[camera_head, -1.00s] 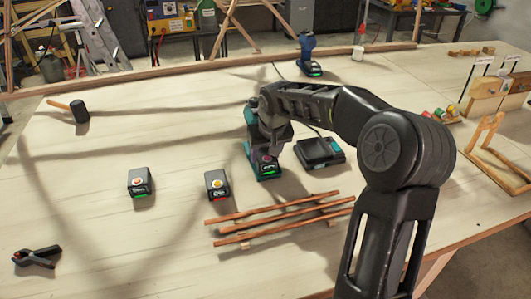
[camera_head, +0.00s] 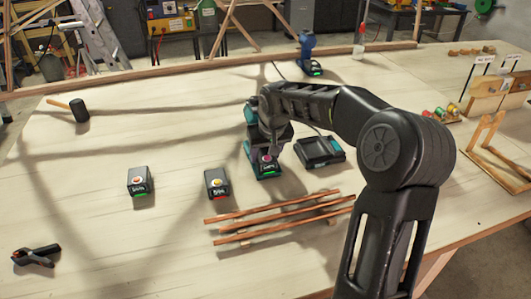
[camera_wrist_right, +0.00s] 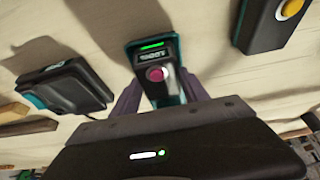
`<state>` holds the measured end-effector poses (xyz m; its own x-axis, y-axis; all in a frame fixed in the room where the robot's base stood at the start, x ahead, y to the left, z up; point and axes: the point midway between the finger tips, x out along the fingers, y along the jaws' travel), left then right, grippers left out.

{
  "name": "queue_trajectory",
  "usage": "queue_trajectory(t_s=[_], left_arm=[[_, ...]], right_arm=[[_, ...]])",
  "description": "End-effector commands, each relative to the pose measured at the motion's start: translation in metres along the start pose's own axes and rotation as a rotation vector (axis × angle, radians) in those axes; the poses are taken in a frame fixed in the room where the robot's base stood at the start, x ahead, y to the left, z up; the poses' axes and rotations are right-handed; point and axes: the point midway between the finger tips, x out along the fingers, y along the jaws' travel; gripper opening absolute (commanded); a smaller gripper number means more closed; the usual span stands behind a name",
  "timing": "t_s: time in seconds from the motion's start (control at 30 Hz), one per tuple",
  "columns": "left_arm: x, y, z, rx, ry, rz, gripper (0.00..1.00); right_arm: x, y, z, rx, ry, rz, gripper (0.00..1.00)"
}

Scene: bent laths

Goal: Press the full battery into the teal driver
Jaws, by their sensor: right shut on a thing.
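The teal driver (camera_head: 250,114) stands upright on the bench, partly hidden behind my right wrist. A black battery (camera_head: 266,165) with a pink button and a lit green bar is at its foot; in the right wrist view this battery (camera_wrist_right: 153,58) reads what looks like 100%. My right gripper (camera_head: 272,140) is shut on the driver just above the battery. Its fingers also show in the right wrist view (camera_wrist_right: 160,95), on either side of teal body. I cannot tell whether the battery is fully seated. My left gripper is not in view.
Two loose batteries stand to the left, one green-lit (camera_head: 138,181) and one red-lit (camera_head: 217,182). A charger (camera_head: 320,152) lies close right of the driver. Wooden laths (camera_head: 280,220) lie in front. A blue driver (camera_head: 307,55) stands behind; a mallet (camera_head: 80,110) and clamp (camera_head: 37,257) lie left.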

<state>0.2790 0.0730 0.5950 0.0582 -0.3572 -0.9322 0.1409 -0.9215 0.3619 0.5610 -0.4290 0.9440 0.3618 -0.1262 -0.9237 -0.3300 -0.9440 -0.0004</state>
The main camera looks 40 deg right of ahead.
Motion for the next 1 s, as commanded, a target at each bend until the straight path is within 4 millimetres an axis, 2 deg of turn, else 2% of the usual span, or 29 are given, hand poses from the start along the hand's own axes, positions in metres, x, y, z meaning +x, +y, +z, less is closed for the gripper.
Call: queue_trajectory(t_s=[0.43,0.47,0.77,1.0], left_arm=[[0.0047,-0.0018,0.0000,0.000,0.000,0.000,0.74],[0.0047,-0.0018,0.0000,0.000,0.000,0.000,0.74],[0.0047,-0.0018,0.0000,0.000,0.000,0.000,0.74],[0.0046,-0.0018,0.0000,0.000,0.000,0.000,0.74]], right_arm=[[0.0054,-0.0005,0.0019,-0.001,0.001,-0.001,0.00],[0.0055,-0.0005,0.0019,-0.001,0.001,-0.001,0.53],[0.0056,-0.0002,0.0023,0.000,0.000,0.000,0.78],[0.0061,0.0000,0.0030,0.000,-0.002,0.000,0.78]])
